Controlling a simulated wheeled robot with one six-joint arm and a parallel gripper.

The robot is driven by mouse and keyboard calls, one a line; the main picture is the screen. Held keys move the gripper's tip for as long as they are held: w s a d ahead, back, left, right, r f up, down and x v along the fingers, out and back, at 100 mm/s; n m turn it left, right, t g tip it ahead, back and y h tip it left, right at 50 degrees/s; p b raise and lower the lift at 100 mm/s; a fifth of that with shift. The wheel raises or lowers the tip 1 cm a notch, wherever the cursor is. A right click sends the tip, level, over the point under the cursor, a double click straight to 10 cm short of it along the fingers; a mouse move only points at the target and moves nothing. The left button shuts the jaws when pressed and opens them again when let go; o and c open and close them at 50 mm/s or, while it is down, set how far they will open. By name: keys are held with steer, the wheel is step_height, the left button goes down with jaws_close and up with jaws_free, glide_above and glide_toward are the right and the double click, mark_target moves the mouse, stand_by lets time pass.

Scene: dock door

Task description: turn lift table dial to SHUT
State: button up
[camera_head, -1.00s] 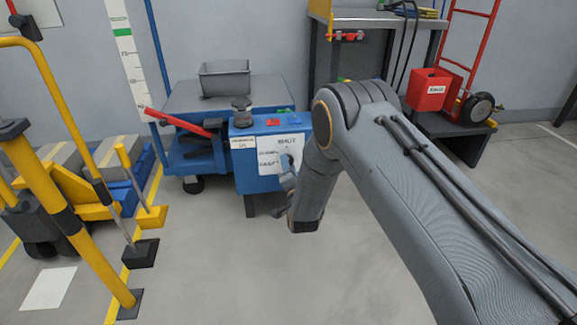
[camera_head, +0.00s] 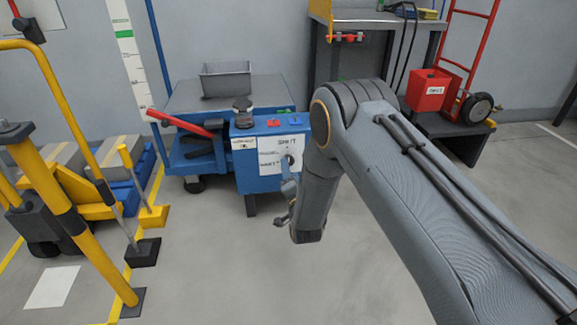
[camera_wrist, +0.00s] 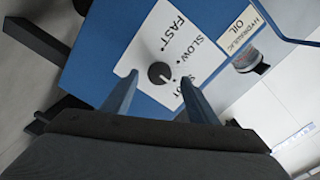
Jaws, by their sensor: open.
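The lift table's dial (camera_wrist: 160,74) is a small dark round knob on a white plate (camera_wrist: 150,40) marked SLOW and FAST, with a third word partly hidden by a finger. Which mark the dial points to is unclear. My gripper (camera_wrist: 159,78) is open, with one blue finger on each side of the dial in the wrist view. I cannot tell whether the fingers touch it. In the head view the white plate (camera_head: 270,161) is on the front of the blue lift table box (camera_head: 243,180), and my gripper (camera_head: 287,178) is in front of it, partly hidden by my arm.
A HYDRAULIC OIL label (camera_wrist: 240,30) is beside the plate. A red lever (camera_head: 180,122) and a grey bin (camera_head: 226,80) are on the lift table. Yellow rails (camera_head: 75,220) stand at left, a dark workbench (camera_head: 345,65) behind. The floor in front is clear.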

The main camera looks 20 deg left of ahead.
steer(key=shift+p+v, duration=0.6)
steer(key=shift+v, duration=1.55)
